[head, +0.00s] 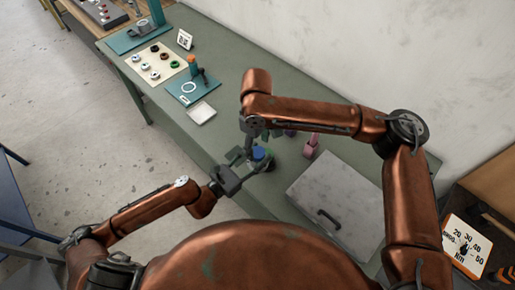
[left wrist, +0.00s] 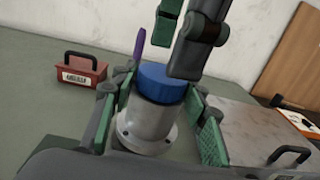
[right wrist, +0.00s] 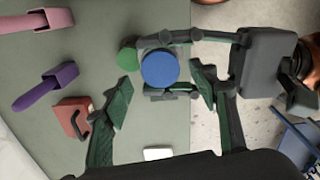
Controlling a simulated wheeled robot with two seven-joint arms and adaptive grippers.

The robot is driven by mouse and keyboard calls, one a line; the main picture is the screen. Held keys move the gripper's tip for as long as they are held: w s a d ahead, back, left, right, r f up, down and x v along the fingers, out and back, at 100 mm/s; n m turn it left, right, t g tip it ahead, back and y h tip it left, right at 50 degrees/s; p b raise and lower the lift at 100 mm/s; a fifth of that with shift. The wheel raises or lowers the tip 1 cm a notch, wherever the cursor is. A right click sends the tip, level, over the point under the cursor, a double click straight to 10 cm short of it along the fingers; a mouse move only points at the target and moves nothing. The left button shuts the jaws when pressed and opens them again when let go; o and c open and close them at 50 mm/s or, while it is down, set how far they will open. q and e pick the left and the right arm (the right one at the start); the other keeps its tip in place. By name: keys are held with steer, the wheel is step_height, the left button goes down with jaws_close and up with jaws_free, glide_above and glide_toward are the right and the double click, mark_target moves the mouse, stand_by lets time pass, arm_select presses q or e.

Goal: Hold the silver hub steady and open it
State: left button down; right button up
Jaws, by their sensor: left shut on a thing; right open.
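The silver hub (left wrist: 148,128) stands upright on the green bench, with a blue cap (left wrist: 165,82) on its top. The blue cap also shows in the head view (head: 259,153) and the right wrist view (right wrist: 160,69). My left gripper (left wrist: 158,125) is shut on the silver hub, one finger on each side of its body. My right gripper (right wrist: 160,97) is open. Its fingers are apart, above and beside the blue cap, and show at the top of the left wrist view (left wrist: 182,58). In the right wrist view the cap hides most of the hub.
A red box (left wrist: 80,74) with a black handle, a purple tool (right wrist: 45,86) and a pink tool (right wrist: 35,20) are near the hub. A grey metal case (head: 350,190) with a handle lies to the right. A small white tray (head: 201,113) and a parts mat (head: 156,64) lie farther left.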

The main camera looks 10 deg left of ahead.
mark_target(258, 152)
steer(key=shift+r, duration=0.7)
steer(key=shift+c, duration=0.5)
step_height(258, 152, up, 3)
steer(key=m, duration=0.5)
steer(key=shift+m, duration=0.7)
steer(key=shift+f, duration=3.8)
steer(key=shift+c, duration=0.2)
steer(key=c, duration=1.1)
steer(key=n, duration=0.6)
steer(key=shift+c, duration=0.2)
